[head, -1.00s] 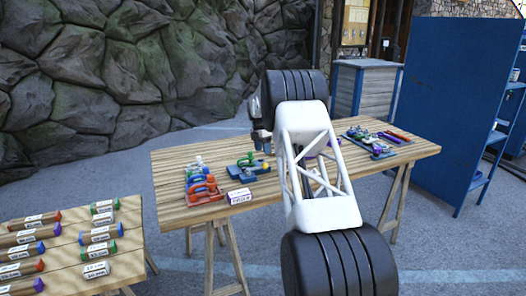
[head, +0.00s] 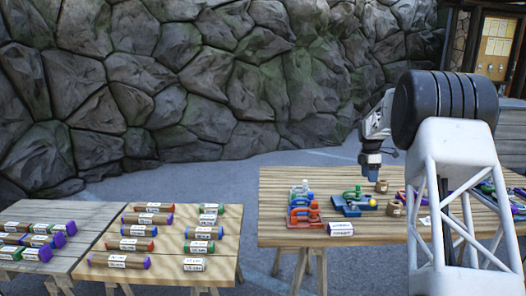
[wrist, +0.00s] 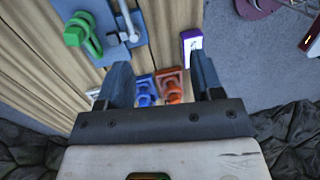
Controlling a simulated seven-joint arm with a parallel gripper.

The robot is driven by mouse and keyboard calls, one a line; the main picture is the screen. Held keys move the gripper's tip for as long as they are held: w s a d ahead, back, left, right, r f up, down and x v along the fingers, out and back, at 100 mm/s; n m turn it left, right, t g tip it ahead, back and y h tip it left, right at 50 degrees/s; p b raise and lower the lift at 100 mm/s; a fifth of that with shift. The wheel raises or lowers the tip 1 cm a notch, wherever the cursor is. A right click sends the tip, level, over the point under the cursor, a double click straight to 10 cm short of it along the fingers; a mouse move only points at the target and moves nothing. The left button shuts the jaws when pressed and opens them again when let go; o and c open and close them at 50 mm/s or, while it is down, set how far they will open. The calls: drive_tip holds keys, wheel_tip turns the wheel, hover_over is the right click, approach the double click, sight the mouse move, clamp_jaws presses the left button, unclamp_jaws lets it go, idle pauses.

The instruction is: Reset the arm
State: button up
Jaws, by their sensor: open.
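My gripper (head: 371,167) hangs over the back part of the right wooden table (head: 285,236) in the head view, pointing down. In the wrist view my gripper (wrist: 162,68) has its two dark fingers spread wide, with nothing held between them. Beyond the fingers, a blue clamp-like piece (wrist: 145,90) and an orange-red one (wrist: 172,87) show on the table. My white lattice arm covers the right part of the table in the head view.
A red base with coloured pieces (head: 304,215), a blue fixture (head: 352,204), a white-labelled box (head: 340,229) and small brown spools (head: 381,187) stand on that table. Two left tables hold several labelled tubes (head: 129,245). A rock wall (head: 200,80) rises behind.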

drive_tip(key=s+a+r+m+t, duration=0.1)
drive_tip(key=s+a+r+m, duration=0.2)
drive_tip(key=s+a+r, duration=0.5)
drive_tip(key=s+a+r+m, duration=0.2)
drive_tip(key=s+a+m, duration=0.1)
drive_tip(key=s, duration=0.9)
drive_tip(key=s+a+r+m+t, duration=0.1)
drive_tip(key=s+a+r+m, duration=0.35)
drive_tip(key=s, duration=0.65)
drive_tip(key=s+a+f+m, duration=0.2)
drive_tip(key=s+a, duration=0.1)
drive_tip(key=s, duration=0.8)
drive_tip(key=s+a+f+m+t, duration=0.1)
drive_tip(key=s+a+f+m, duration=0.2)
drive_tip(key=s, duration=0.9)
drive_tip(key=s+a+f+m+t, duration=0.1)
drive_tip(key=s+a, duration=0.3)
drive_tip(key=s, duration=0.7)
drive_tip(key=shift+s+f+m+y, duration=0.3)
drive_tip(key=shift+s+f+m, duration=0.1)
drive_tip(key=shift+f+m, duration=0.45)
